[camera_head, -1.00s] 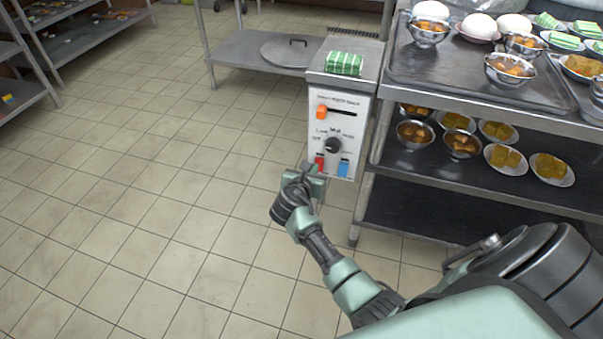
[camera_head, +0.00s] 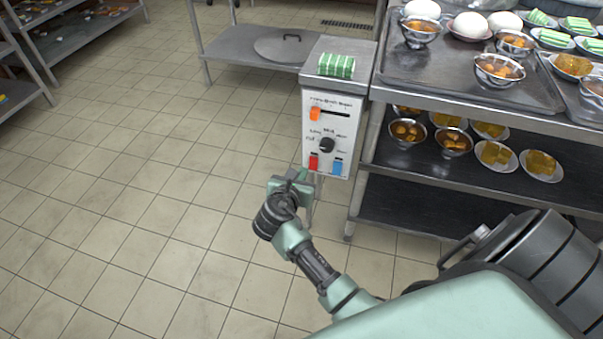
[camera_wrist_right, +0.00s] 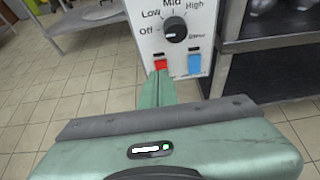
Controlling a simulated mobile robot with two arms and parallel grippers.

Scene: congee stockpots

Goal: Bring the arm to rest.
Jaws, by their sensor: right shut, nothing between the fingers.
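My right gripper (camera_head: 294,180) is in front of a white control box and a little below and left of its red switch. It is shut and empty. In the right wrist view the closed fingers (camera_wrist_right: 158,88) point toward the box's lower part, and their tips overlap the red switch (camera_wrist_right: 161,63) in the picture; I cannot tell if they touch it. My left gripper is not in view.
A green-striped bundle (camera_head: 337,66) lies on top of the box. To the right stands a metal rack (camera_head: 408,175) with bowls and plates of food. A low shelf with a round lid (camera_head: 290,46) is behind. The tiled floor (camera_head: 130,200) to the left is clear.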

